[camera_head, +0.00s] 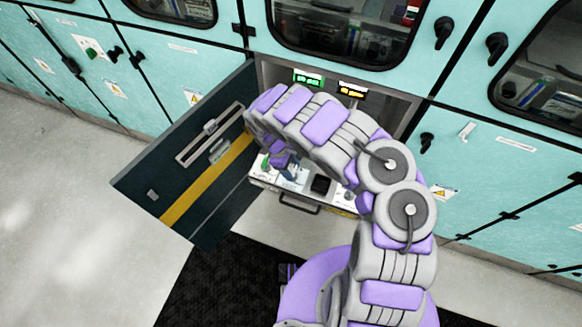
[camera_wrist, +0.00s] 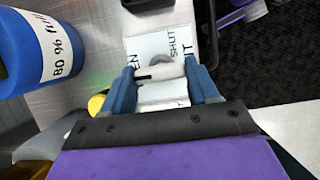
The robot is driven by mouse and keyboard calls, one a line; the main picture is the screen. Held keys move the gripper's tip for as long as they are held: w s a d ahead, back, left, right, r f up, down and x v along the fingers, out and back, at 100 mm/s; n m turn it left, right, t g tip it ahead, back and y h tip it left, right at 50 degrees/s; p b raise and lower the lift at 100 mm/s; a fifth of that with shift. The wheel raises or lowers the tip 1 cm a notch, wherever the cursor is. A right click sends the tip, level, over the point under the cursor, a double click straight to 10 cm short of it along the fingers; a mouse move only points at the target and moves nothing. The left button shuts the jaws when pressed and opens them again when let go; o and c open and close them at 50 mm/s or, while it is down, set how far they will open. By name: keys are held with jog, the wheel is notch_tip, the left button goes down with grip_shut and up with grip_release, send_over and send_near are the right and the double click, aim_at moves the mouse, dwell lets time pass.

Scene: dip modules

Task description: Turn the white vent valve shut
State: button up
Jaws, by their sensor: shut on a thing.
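The white vent valve (camera_wrist: 160,72) shows in the wrist view between my two blue fingers, with a short black mark on its left part. My gripper (camera_wrist: 161,80) is shut on it, one finger on each side. A white label plate (camera_wrist: 150,45) lies just beyond, with "SHUT" readable and another word partly hidden by the left finger, ending in "EN". In the head view my gripper (camera_head: 291,172) reaches down over a pulled-out white drawer (camera_head: 265,180). The valve cannot be made out there.
A blue container (camera_wrist: 30,50) labelled "80 % full" stands left of my gripper in the wrist view. A dark cabinet door (camera_head: 190,155) stands open at left. Green and yellow displays (camera_head: 308,79) glow inside the cabinet. The drawer has a dark front handle (camera_head: 298,205).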

jog(key=shift+m, duration=0.4)
jog(key=m, duration=0.2)
jog(key=m+g+y, duration=0.1)
jog(key=shift+w+m+g, duration=0.15)
jog(key=shift+m+g, duration=0.15)
jog(key=shift+m, duration=0.1)
jog(key=m, duration=0.2)
jog(key=m+g+y, duration=0.1)
jog(key=m, duration=0.1)
jog(key=shift+d+m+y+p, duration=0.15)
jog(key=shift+m+y+p, duration=0.15)
jog(key=shift+p, duration=0.05)
jog(key=m, duration=0.2)
jog(key=m+y+p, duration=0.1)
jog(key=m, duration=0.1)
jog(key=shift+w+d+r+y, duration=0.1)
jog(key=shift+d+y, duration=0.05)
jog(key=shift+y, duration=0.15)
jog(key=shift+d+m+y+p, duration=0.1)
jog(key=shift+m+y+p, duration=0.6)
jog(key=shift+m, duration=1.7)
jog(key=o, duration=1.1)
jog(key=shift+c, duration=0.2)
